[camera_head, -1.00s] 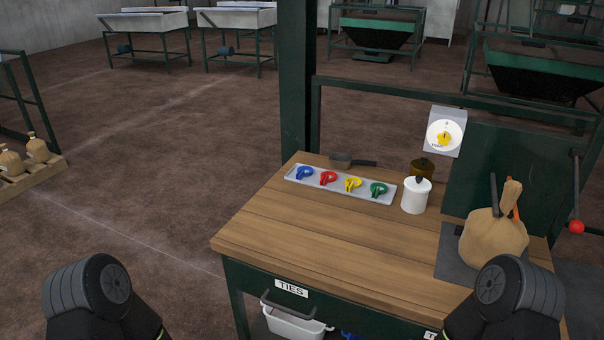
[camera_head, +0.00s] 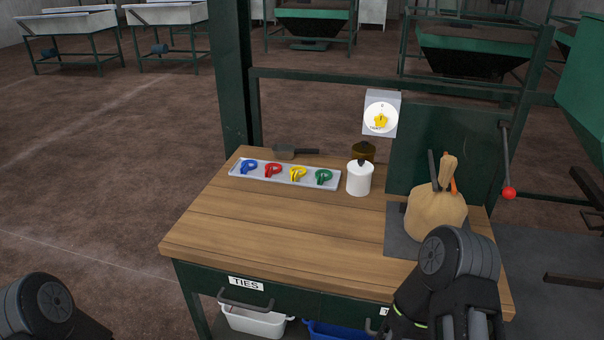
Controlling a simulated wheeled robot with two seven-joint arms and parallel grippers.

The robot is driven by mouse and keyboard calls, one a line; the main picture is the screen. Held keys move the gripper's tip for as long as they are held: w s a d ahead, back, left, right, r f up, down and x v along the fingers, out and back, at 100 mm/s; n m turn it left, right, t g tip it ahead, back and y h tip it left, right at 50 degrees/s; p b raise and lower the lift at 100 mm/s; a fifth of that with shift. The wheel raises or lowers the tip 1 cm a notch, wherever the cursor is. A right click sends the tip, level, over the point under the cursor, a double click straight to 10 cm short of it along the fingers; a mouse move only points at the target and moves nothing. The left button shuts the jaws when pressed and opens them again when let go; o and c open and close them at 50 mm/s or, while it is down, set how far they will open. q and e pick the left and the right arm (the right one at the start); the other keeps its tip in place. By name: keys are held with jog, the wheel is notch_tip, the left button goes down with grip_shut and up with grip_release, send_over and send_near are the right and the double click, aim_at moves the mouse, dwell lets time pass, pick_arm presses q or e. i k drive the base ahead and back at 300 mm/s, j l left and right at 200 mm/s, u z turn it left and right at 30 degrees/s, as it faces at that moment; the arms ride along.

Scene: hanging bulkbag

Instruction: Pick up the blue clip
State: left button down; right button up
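The blue clip (camera_head: 248,166) lies at the left end of a shallow grey tray (camera_head: 284,181) on the wooden table. A red clip (camera_head: 273,170), a yellow clip (camera_head: 298,174) and a green clip (camera_head: 323,177) lie to its right in the same tray. My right arm shows at the lower right, in front of the table and the tied sack. My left arm shows only at the lower left corner, away from the table. The fingertips of both grippers are outside the picture. Both arms are well apart from the blue clip.
A scoop (camera_head: 287,152) lies behind the tray. A tied sack (camera_head: 437,212) sits at the table's right. The table's front left (camera_head: 250,225) is clear.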

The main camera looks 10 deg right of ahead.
aim_at(244, 169)
jog(key=u, duration=1.65)
jog(key=i+u, duration=0.15)
jog(key=i+j+u, duration=0.1)
jog(key=i, duration=1.8)
jog(key=i+l+z, duration=0.15)
jog(key=i+z, duration=0.55)
jog(key=z, duration=0.15)
jog(key=i+z, duration=0.45)
jog(key=i+j+z, duration=0.25)
jog(key=z, duration=0.15)
jog(key=i+l+z, duration=0.15)
jog(key=i+z, duration=0.25)
jog(key=i, duration=0.3)
jog(key=i+z, duration=0.35)
jog(key=i, duration=0.95)
jog(key=z, duration=1.85)
